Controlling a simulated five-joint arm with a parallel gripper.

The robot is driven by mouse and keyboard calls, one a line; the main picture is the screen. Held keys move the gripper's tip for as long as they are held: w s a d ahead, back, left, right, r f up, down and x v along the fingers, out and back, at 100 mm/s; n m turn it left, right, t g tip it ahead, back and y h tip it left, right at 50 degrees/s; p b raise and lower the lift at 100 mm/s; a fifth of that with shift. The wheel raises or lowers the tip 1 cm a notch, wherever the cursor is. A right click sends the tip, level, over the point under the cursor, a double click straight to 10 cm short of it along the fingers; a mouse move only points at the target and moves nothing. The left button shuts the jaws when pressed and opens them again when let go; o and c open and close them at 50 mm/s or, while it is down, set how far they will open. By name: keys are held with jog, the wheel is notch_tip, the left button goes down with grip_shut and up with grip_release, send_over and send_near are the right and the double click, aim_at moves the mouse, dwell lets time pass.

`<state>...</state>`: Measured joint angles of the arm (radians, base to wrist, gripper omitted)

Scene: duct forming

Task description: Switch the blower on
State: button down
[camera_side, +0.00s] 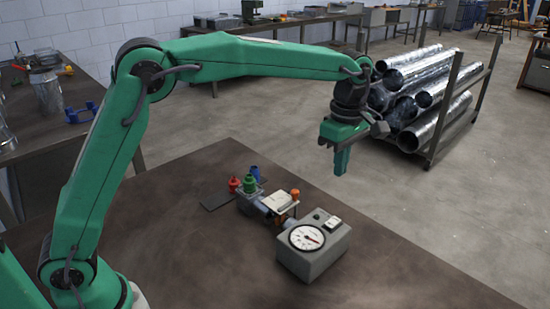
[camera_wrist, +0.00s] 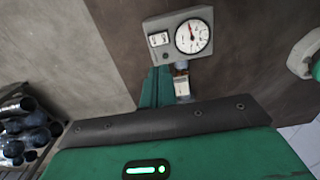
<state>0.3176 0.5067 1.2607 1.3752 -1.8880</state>
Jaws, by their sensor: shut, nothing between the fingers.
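A grey box (camera_side: 313,262), which looks like the blower's control unit, sits on the brown table and also shows in the wrist view (camera_wrist: 176,56). Its top carries a round white dial (camera_side: 307,237) with a red needle and a small white switch (camera_side: 332,222). In the wrist view the switch (camera_wrist: 158,39) is left of the dial (camera_wrist: 192,37); its position is too small to read. My gripper (camera_side: 341,166) is shut and empty, pointing down, well above the table and apart from the box. Its green fingers (camera_wrist: 157,88) show below the box in the wrist view.
Behind the box stand a pale plate (camera_side: 278,202), an orange knob (camera_side: 295,193), and green (camera_side: 249,184), red (camera_side: 233,184) and blue (camera_side: 255,173) pieces. A dark flat pad (camera_side: 217,199) lies left. The table front is clear. A rack holds shiny ducts (camera_side: 430,92) beyond.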

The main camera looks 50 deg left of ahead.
aim_at(336, 219)
jog(key=shift+r, duration=0.2)
jog(key=shift+w+f, duration=0.1)
jog(key=shift+w, duration=0.45)
jog(key=shift+f, duration=0.2)
notch_tip(336, 219, down, 14)
jog(key=shift+w+r, duration=0.1)
jog(key=shift+r, duration=0.05)
dwell(0.7)
